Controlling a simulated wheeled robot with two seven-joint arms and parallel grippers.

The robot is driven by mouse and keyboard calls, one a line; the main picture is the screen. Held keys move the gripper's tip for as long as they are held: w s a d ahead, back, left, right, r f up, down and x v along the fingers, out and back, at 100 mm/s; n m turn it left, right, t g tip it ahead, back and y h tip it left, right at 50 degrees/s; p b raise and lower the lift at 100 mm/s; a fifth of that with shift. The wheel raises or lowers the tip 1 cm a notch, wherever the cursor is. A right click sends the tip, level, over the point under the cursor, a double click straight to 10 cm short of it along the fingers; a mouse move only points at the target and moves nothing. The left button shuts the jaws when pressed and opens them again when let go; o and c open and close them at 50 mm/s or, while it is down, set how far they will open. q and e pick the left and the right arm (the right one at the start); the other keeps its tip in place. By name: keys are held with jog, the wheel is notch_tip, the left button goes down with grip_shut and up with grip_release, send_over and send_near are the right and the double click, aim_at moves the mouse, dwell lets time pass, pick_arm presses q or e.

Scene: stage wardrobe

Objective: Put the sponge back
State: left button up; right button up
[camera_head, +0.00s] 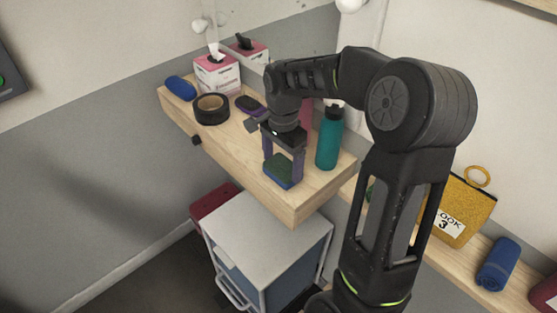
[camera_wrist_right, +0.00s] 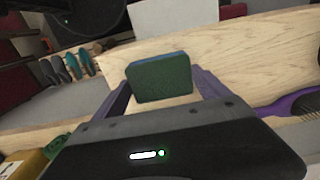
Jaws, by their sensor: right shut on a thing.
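The sponge (camera_head: 280,171) has a dark green face and a blue layer. My right gripper (camera_head: 283,172) is shut on it, with a purple finger on each side, over the front part of the wooden shelf (camera_head: 305,203). In the right wrist view the sponge (camera_wrist_right: 160,78) sits between the fingers, green face toward the camera, with a thin blue edge on top. I cannot tell whether the sponge touches the shelf. My left gripper is not in view.
On the shelf stand a teal bottle (camera_head: 330,138), black tape roll (camera_head: 211,108), purple brush (camera_head: 250,104), blue roll (camera_head: 180,87) and tissue boxes (camera_head: 217,75). A grey-topped cart (camera_head: 265,235) is below. A lower shelf at right holds a yellow bag (camera_head: 463,207) and blue roll (camera_head: 497,263).

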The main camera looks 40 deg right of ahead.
aim_at(282, 167)
jog(key=o, duration=1)
jog(key=shift+f, duration=0.1)
jog(key=shift+o, duration=0.2)
jog(key=shift+r, duration=0.45)
notch_tip(282, 167, up, 12)
jog(key=shift+f, duration=0.25)
